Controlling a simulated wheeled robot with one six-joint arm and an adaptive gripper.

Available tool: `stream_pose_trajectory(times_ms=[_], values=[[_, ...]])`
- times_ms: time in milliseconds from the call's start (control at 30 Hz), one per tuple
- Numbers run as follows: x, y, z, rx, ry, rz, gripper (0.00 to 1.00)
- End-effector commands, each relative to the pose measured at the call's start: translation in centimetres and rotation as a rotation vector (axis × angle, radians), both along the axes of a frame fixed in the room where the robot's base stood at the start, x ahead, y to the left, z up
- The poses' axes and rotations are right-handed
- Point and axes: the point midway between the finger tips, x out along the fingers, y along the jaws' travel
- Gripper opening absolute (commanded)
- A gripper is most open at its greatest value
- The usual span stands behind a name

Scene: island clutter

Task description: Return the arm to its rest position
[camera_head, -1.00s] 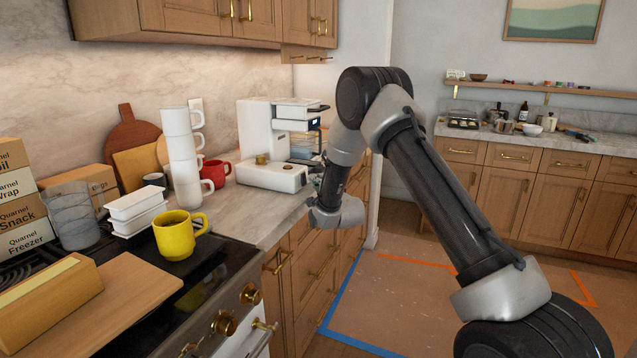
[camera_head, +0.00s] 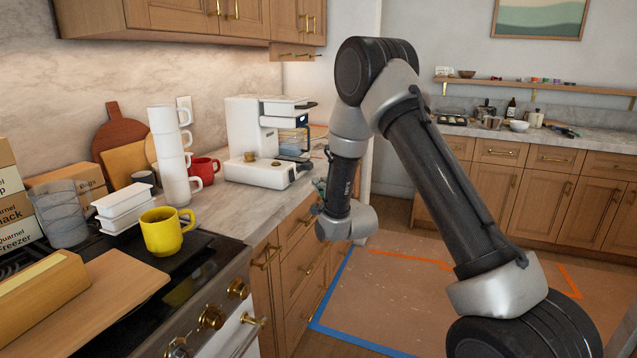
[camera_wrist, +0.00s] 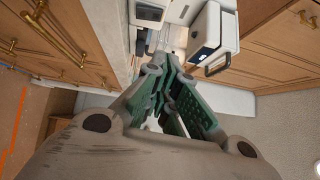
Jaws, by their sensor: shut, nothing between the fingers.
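My arm (camera_head: 440,180) rises from the lower right, bends at the top and hangs down beside the counter's front edge. In the wrist view my gripper (camera_wrist: 158,62) points away with its green-padded fingers together and nothing held. In the head view the fingers are mostly hidden behind my wrist; only a small greenish bit shows near the counter edge. The white coffee machine (camera_head: 262,140) stands on the counter behind my wrist, apart from it in the head view. It seems to show beyond the fingers in the wrist view (camera_wrist: 215,30).
A yellow mug (camera_head: 163,232) stands by the stove's back right. A stack of white mugs (camera_head: 170,155), a red mug (camera_head: 203,169) and white containers (camera_head: 125,210) stand behind it. Wooden drawers (camera_head: 300,255) lie left of my wrist. The floor (camera_head: 385,290) with tape lines is open.

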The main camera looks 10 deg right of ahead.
Motion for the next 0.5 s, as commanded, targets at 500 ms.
stream_pose_trajectory(times_ms=[500], values=[[-0.2,0.1,-3.7,-0.224,0.12,0.01,0.0]])
